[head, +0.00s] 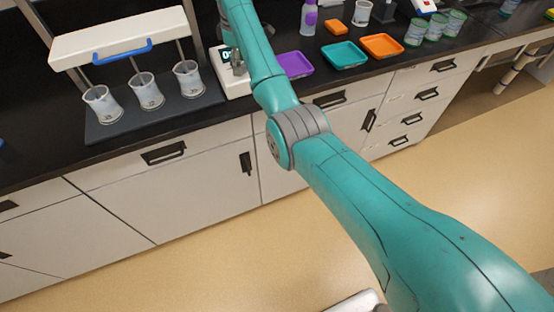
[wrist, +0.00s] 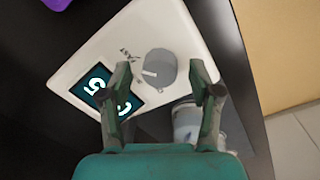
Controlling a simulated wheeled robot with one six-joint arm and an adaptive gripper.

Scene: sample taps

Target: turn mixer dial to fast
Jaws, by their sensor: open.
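The mixer is a white flat-topped device with a dark digital display (wrist: 97,85), standing on the black bench. Its white body (wrist: 85,62) fills the middle of the wrist view and is partly hidden by my arm in the head view (head: 236,86). The round grey mixer dial (wrist: 160,66) has a white mark pointing left in the wrist view. My gripper (wrist: 161,78) is open, with one finger on each side of the dial in the picture. I cannot tell whether the fingers touch it.
A white rack (head: 120,38) with a blue handle and three beakers (head: 147,92) stands left of the mixer. A purple tray (head: 297,64), a teal tray (head: 343,55) and an orange tray (head: 382,46) lie to the right. The bench front edge is close to the mixer.

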